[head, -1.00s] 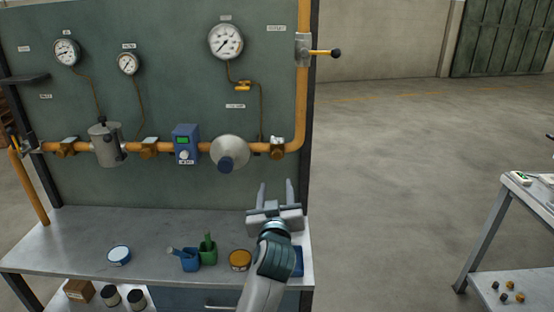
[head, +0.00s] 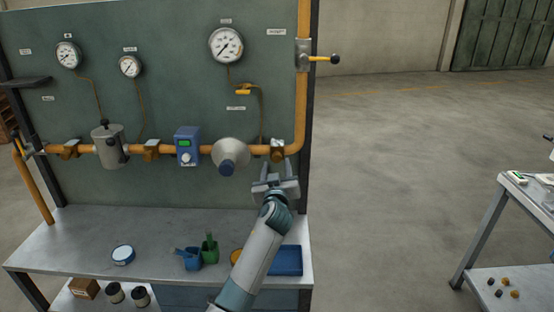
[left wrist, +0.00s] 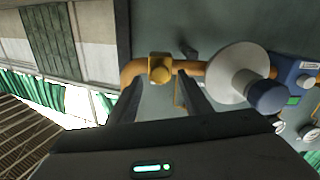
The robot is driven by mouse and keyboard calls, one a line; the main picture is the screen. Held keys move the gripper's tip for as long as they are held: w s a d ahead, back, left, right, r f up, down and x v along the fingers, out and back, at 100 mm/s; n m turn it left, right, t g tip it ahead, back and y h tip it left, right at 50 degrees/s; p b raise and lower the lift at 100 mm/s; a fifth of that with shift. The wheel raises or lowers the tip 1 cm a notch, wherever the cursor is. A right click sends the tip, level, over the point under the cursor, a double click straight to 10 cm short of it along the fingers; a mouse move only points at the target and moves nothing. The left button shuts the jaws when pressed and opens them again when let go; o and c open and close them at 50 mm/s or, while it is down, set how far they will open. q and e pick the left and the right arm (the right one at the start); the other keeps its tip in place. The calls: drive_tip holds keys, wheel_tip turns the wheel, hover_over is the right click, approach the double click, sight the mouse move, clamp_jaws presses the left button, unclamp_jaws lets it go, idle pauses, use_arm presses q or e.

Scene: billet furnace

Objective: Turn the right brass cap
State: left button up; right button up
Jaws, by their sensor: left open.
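The right brass cap (head: 277,154) sits on a brass fitting on the orange pipe, just left of the bend where the pipe turns up. My left gripper (head: 275,169) is open and empty just below and in front of it. In the left wrist view the cap (left wrist: 160,72) shows ahead, between the two dark fingers (left wrist: 154,80). A gap to the cap seems to remain, but its depth is hard to judge. Two other brass fittings, the middle one (head: 151,150) and the left one (head: 69,149), sit further left on the pipe. My right gripper is in neither view.
The grey regulator with a blue knob (head: 229,155) is close left of the cap. The orange pipe (head: 301,110) rises at its right. Below, the bench (head: 75,235) holds a blue tray (head: 287,262), blue and green cups and tins. Open floor lies to the right.

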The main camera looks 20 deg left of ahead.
sight(277, 160)
use_arm(q)
drive_tip(key=shift+x, duration=1.7)
drive_tip(key=shift+c, duration=0.7)
drive_tip(key=c, duration=0.9)
